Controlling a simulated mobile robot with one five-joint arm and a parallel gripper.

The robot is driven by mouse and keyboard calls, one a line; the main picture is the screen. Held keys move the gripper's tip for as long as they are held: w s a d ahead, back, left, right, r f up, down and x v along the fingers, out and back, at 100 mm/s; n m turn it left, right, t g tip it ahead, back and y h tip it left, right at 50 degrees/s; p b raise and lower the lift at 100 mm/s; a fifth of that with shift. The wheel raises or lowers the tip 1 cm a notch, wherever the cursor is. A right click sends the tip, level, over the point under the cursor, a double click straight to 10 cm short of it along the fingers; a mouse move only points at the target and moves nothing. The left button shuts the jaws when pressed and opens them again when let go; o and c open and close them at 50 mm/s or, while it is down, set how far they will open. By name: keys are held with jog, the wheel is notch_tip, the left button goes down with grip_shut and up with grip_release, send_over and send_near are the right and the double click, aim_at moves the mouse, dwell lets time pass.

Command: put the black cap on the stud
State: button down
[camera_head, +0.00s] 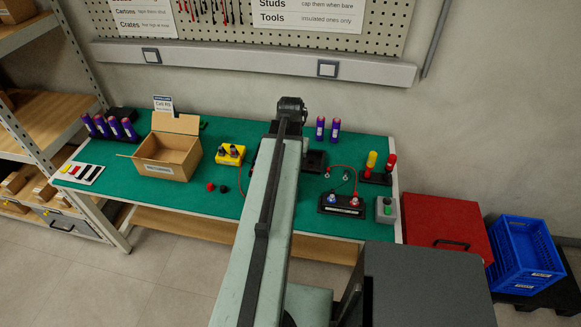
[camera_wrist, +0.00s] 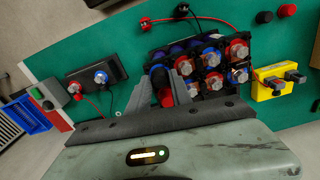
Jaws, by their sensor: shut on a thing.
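A red part shows between the fingers lower down. I cannot tell whether the held piece touches a stud. Another black cap (camera_wrist: 264,17) lies loose on the green mat; it also shows in the head view (camera_head: 223,189). My arm hides the gripper and most of the module in the head view.
A red cap (camera_head: 210,187) lies beside the loose black cap. A yellow block (camera_head: 230,155) and an open carton (camera_head: 167,158) stand to the left. A black two-terminal block (camera_head: 341,205) with a red cable and a green-button box (camera_head: 385,209) are at the right.

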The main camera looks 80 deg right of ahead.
jog(key=shift+f, duration=0.2)
jog(key=c, duration=1.1)
grip_release()
jog(key=shift+r, duration=0.15)
notch_tip(320, 180, up, 6)
jog(key=p, duration=0.6)
